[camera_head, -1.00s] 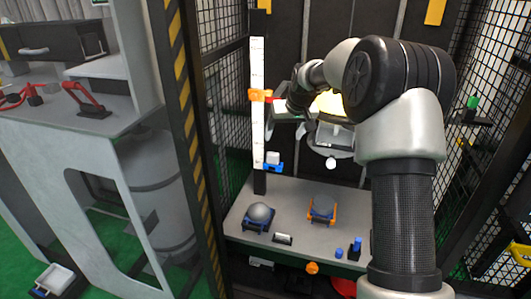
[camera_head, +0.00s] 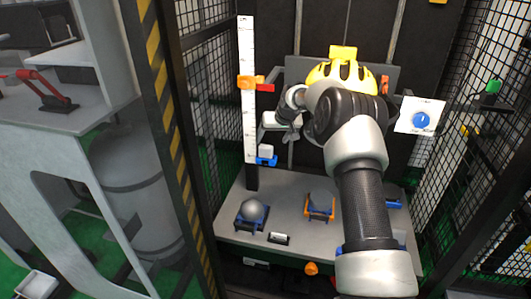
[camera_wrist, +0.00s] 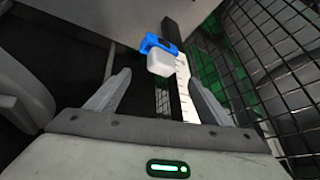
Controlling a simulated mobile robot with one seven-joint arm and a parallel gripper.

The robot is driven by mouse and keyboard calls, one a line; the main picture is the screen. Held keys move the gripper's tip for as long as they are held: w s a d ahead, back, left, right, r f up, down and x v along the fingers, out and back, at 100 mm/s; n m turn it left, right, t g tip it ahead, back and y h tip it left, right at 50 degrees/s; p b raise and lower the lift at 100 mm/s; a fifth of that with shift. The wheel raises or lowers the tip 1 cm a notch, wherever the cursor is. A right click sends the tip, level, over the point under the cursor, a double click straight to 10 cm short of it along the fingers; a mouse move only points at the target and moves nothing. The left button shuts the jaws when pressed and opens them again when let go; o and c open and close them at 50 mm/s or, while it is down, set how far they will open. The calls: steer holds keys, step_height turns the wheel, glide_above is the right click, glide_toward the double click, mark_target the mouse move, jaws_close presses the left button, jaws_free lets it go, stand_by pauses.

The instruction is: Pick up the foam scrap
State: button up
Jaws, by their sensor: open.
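The foam scrap appears to be a small white block (camera_head: 266,151) in a blue holder (camera_head: 267,161) low on the white measuring post (camera_head: 247,100). In the wrist view the white block (camera_wrist: 160,64) shows ahead, against the blue holder (camera_wrist: 155,43). My gripper (camera_wrist: 158,80) is open and empty, its two fingers spread to either side of the block's line. The block is beyond the fingertips, with no contact visible. In the head view my gripper (camera_head: 270,120) is just above the block, partly hidden by my wrist.
An orange slider (camera_head: 250,83) with a red pointer is higher on the post. A grey ball (camera_head: 252,211) in a blue cradle and an orange-framed holder (camera_head: 320,207) stand on the grey base (camera_head: 285,230). A yellow helmet (camera_head: 345,72) is behind my arm. Mesh walls flank the space.

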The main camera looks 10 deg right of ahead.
mark_target(266, 146)
steer(key=b+x, duration=0.1)
steer(key=x, duration=0.6)
steer(key=shift+w+a, duration=0.2)
steer(key=shift+a, duration=0.05)
steer(key=c, duration=1.1)
